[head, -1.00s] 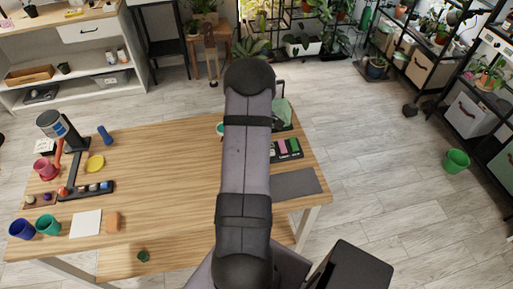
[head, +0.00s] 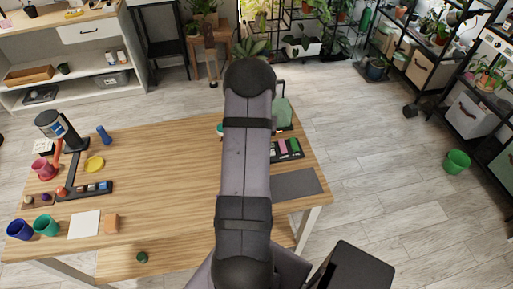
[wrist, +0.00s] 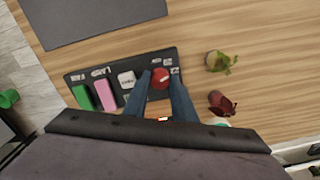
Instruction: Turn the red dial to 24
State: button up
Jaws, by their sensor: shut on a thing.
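The red dial (wrist: 160,77) sits near one end of a dark panel (wrist: 72,78) on the wooden table, in the wrist view. My gripper (wrist: 161,86) is shut on the dial, with one blue finger on each side of it. The fingers cover part of the panel beside the dial. Small pale labels lie around the dial, too small and blurred to read, so I cannot tell its setting. In the head view, the panel (head: 298,154) shows partly past my arm, which hides the dial and my gripper.
The panel also holds a green block (wrist: 82,97), a pink block (wrist: 105,95) and a white piece (wrist: 126,79). A grey mat (wrist: 90,18) lies beyond it. A green plant (wrist: 217,61) and a dark red plant (wrist: 221,103) stand close to the dial's right.

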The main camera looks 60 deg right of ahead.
jog(key=m, duration=0.5)
jog(key=shift+m, duration=0.3)
jog(key=m, duration=0.4)
jog(key=shift+m, duration=0.4)
jog(key=o, duration=1)
jog(key=shift+o, duration=0.2)
jog(key=shift+r, duration=0.1)
jog(key=shift+r+b, duration=1.1)
jog(key=shift+r, duration=2.5)
